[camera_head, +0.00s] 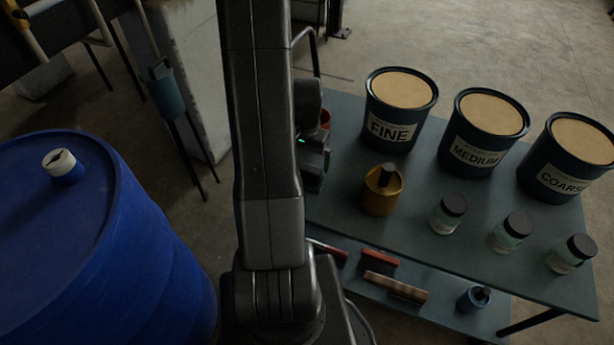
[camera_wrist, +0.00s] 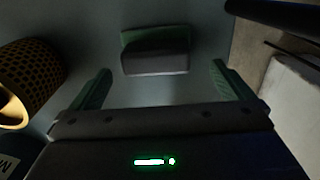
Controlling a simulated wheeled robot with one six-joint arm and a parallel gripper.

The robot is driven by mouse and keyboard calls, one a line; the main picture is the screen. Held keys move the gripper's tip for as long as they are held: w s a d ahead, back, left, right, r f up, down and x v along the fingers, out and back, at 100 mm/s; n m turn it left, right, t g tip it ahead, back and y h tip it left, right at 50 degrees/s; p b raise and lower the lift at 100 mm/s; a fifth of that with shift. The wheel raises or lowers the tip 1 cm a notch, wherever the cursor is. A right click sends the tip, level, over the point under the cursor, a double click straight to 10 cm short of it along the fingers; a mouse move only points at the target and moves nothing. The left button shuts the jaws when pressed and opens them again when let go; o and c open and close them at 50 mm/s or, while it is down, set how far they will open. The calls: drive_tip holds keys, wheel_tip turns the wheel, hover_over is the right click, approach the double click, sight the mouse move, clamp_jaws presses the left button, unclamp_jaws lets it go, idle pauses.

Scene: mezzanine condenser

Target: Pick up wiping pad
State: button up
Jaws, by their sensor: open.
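The wiping pad (camera_wrist: 155,50), a small block with a green upper part and a grey lower part, lies on the grey table top in the wrist view. It is ahead of my gripper (camera_wrist: 160,68), roughly centred between the two green fingers. The fingers are wide apart with nothing between them that I can see held. In the head view my gripper (camera_head: 314,165) is low over the left end of the table, partly hidden by my arm. I cannot make out the pad there.
Buckets marked FINE (camera_head: 401,108), MEDIUM (camera_head: 483,132) and COARSE (camera_head: 568,157) stand along the table (camera_head: 440,265). A yellow container (camera_head: 382,190) and lidded jars (camera_head: 447,213) stand before them. A perforated yellow cylinder (camera_wrist: 32,75) is left in the wrist view. A blue drum (camera_head: 100,240) stands left.

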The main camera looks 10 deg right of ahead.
sight(307, 168)
drive_tip(key=shift+s+d+f, duration=0.1)
drive_tip(key=shift+f, duration=1.35)
drive_tip(key=shift+s+d+f, duration=0.1)
drive_tip(key=shift+f, duration=1.35)
drive_tip(key=c, duration=1)
